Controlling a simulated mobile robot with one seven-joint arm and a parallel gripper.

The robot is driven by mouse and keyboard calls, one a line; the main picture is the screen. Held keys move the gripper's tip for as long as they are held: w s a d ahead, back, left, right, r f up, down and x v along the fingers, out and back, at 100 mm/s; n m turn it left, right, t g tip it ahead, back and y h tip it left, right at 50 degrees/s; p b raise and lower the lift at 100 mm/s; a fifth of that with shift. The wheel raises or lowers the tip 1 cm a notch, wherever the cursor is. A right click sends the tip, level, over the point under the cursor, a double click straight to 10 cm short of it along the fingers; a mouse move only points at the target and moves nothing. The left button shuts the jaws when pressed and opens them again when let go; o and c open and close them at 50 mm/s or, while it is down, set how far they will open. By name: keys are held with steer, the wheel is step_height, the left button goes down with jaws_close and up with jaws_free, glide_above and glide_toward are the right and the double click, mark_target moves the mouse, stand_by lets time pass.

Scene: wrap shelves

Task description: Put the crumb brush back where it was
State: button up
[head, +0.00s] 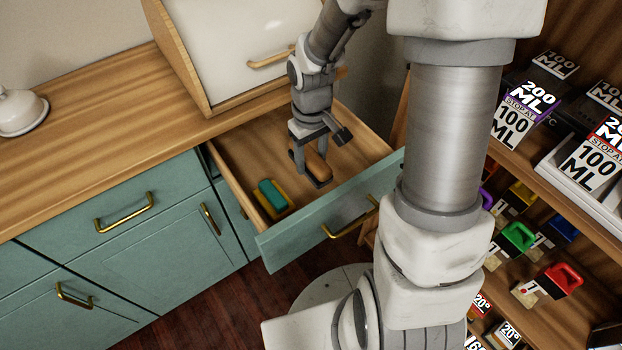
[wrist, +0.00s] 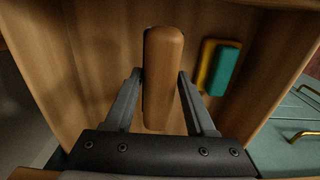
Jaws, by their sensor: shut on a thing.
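The crumb brush (head: 318,166), a rounded wooden-backed block, is between the fingers of my gripper (head: 310,170), inside the open drawer. In the wrist view the brush (wrist: 163,60) stands lengthwise between the fingertips of my gripper (wrist: 160,76), which is shut on it. Its underside is hidden, so I cannot tell whether it touches the drawer floor. The open drawer (head: 240,160) has a wooden inside and a teal front.
A teal and yellow sponge-like block (head: 272,196) lies in the drawer's front left corner, to the brush's right in the wrist view (wrist: 225,70). A wooden counter (head: 120,120) with a cream-fronted box (head: 240,45) is behind. Shelves of labelled goods (head: 545,160) stand at right.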

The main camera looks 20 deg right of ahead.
mark_target(311, 174)
steer(key=shift+f+b, duration=0.85)
steer(key=shift+f, duration=1.85)
steer(key=shift+f, duration=0.1)
steer(key=shift+f, duration=0.15)
steer(key=o, duration=1.3)
